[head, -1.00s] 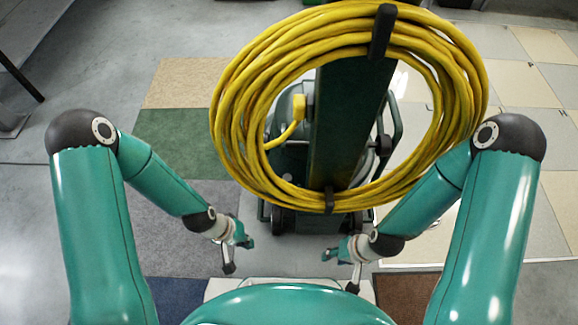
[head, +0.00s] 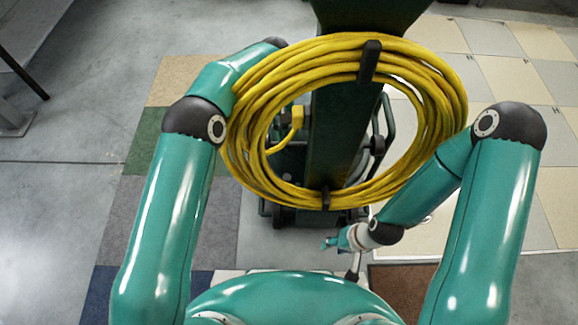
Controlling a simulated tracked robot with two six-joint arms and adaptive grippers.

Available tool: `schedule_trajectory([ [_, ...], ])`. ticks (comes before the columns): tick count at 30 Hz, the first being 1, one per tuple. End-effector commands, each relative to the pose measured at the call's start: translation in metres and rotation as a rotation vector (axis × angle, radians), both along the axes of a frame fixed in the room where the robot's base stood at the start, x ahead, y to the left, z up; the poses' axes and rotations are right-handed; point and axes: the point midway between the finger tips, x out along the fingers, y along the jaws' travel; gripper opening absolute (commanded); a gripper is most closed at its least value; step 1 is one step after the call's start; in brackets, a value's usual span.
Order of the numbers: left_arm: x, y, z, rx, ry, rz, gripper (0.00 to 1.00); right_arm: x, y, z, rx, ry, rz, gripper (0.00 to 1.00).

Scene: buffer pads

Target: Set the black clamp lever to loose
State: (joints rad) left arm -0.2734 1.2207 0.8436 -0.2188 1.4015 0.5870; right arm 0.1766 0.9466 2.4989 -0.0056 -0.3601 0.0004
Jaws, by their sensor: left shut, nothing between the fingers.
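A floor machine's dark green handle column (head: 340,135) stands in the middle, behind a yellow cable coil (head: 450,95). I cannot make out the black clamp lever; the coil and my arm cover part of the machine. My left arm reaches forward at the upper left and passes behind the coil, so my left gripper is hidden. My right gripper (head: 340,259) is low, just right of the column's foot, with its fingers apart and nothing between them.
The machine's base (head: 290,212) with dark wheels stands on the floor below. Open grey floor (head: 75,190) lies to the left.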

Motion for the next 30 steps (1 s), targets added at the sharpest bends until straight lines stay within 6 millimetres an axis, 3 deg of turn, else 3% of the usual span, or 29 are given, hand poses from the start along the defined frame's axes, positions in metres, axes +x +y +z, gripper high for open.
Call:
schedule_trajectory([
  [14,-0.002,-0.001,-0.011,0.000,0.001,-0.001,0.00,0.000,0.000,-0.005,0.000,0.000,0.000,0.40],
  [20,-0.010,-0.002,-0.041,-0.001,0.003,-0.001,0.00,0.000,0.000,-0.017,0.000,0.000,0.000,0.40],
  [29,-0.025,-0.005,-0.105,-0.001,0.003,-0.003,0.00,0.000,0.000,-0.040,0.000,0.000,0.000,0.40],
  [30,-0.030,-0.007,-0.099,-0.001,0.000,-0.004,0.00,0.000,0.000,-0.039,0.000,0.000,0.000,0.40],
])
